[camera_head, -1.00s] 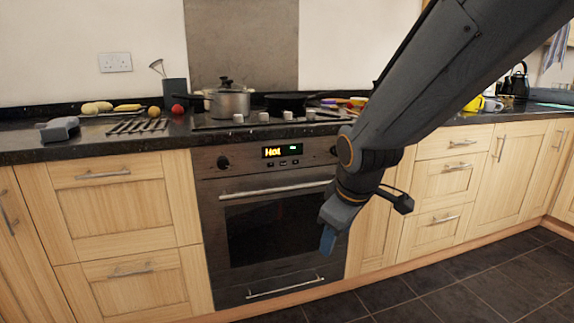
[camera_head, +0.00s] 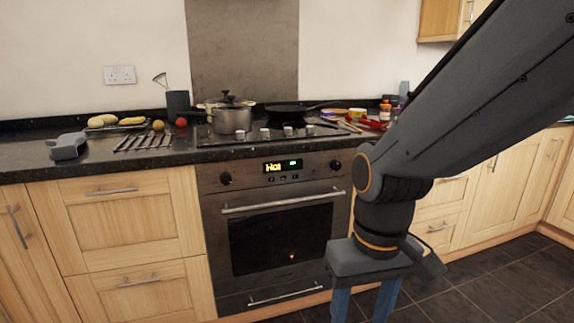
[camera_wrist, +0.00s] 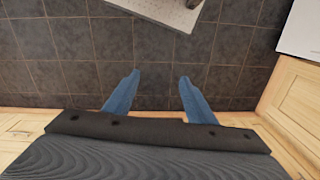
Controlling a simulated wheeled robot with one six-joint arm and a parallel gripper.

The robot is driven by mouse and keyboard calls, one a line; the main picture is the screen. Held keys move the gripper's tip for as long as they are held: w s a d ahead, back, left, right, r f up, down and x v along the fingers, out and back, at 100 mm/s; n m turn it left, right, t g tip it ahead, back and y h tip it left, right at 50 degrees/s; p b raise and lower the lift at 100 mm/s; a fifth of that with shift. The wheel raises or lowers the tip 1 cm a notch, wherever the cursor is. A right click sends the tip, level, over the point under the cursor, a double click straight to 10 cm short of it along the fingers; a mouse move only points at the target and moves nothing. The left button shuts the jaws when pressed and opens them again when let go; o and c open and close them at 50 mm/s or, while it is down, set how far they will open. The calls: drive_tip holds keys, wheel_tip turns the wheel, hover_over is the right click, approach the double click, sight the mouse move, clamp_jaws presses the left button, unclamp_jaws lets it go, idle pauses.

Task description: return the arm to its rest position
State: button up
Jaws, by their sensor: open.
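My gripper (camera_head: 362,306) hangs at the lower right of the head view, in front of the cabinets beside the oven, pointing down. Its two blue fingers are apart with nothing between them. In the wrist view my gripper (camera_wrist: 158,92) shows both blue fingers spread above dark floor tiles (camera_wrist: 60,60). My arm comes in from the upper right of the head view and bends at an elbow-like joint above the gripper. It hides part of the drawers and worktop behind it.
The oven (camera_head: 285,225) stands centre, with a pot (camera_head: 231,119) and a pan (camera_head: 287,113) on its hob. The black worktop (camera_head: 25,160) holds food, a rack (camera_head: 143,141) and bottles. Wooden cabinets (camera_head: 120,222) line the wall. Dark floor (camera_head: 490,275) is open at the lower right.

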drive_tip(key=d+r+m+p, duration=0.2)
drive_tip(key=d+r+p, duration=0.5)
drive_tip(key=p, duration=0.6)
drive_tip(key=shift+s+d+r+p, duration=0.3)
drive_tip(key=shift+s+d+r, duration=0.05)
drive_tip(key=shift+r, duration=0.45)
drive_tip(key=shift+c, duration=0.4)
